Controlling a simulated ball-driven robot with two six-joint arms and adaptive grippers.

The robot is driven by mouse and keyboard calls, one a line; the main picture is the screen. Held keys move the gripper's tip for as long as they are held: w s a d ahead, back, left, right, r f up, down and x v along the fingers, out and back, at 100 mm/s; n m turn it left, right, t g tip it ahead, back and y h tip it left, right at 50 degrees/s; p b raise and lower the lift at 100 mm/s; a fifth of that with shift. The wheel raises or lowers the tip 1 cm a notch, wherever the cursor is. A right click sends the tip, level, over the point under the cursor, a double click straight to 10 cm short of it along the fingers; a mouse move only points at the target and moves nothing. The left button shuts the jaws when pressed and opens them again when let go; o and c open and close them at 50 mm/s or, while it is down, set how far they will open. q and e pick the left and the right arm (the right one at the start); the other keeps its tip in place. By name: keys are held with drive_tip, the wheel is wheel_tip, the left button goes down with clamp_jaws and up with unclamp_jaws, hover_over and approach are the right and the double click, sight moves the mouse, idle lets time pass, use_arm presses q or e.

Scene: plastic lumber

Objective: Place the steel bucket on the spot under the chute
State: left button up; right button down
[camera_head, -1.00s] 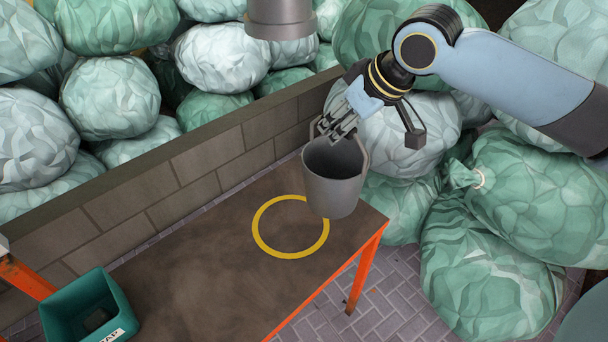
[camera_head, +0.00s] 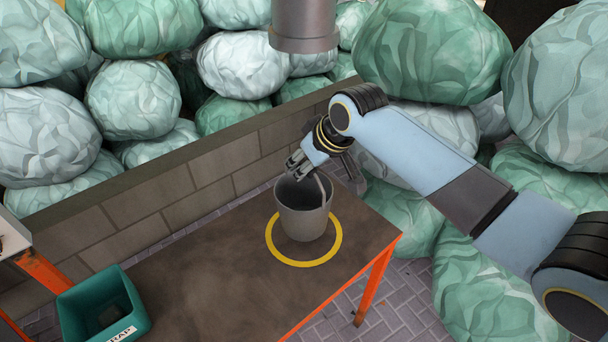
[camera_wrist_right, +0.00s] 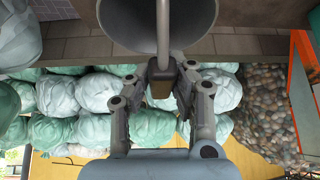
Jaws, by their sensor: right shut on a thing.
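The grey steel bucket (camera_head: 303,222) is upright over the yellow ring (camera_head: 304,263) on the brown table, toward the ring's back part. I cannot tell whether its base touches the table. My right gripper (camera_head: 297,163) is at the bucket's back rim, shut on its handle. In the right wrist view, the gripper (camera_wrist_right: 174,76) is closed around the handle (camera_wrist_right: 163,35), with the bucket (camera_wrist_right: 120,22) beyond it. The grey chute (camera_head: 304,28) hangs above and behind the bucket. My left gripper is out of view.
A teal scrap bin (camera_head: 100,312) stands at the table's left end. A low block wall (camera_head: 180,190) runs behind the table (camera_head: 210,275), with stacked green and white bags (camera_head: 235,65) behind it. The table between bin and ring is clear.

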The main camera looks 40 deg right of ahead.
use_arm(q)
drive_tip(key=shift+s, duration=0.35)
use_arm(e)
drive_tip(key=shift+f, duration=1.5)
drive_tip(key=c, duration=1.2)
unclamp_jaws()
drive_tip(key=shift+s+f, duration=0.1)
drive_tip(key=shift+f, duration=0.05)
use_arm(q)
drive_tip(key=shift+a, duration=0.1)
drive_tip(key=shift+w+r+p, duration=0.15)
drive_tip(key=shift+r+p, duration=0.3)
use_arm(e)
drive_tip(key=shift+v, duration=6.1)
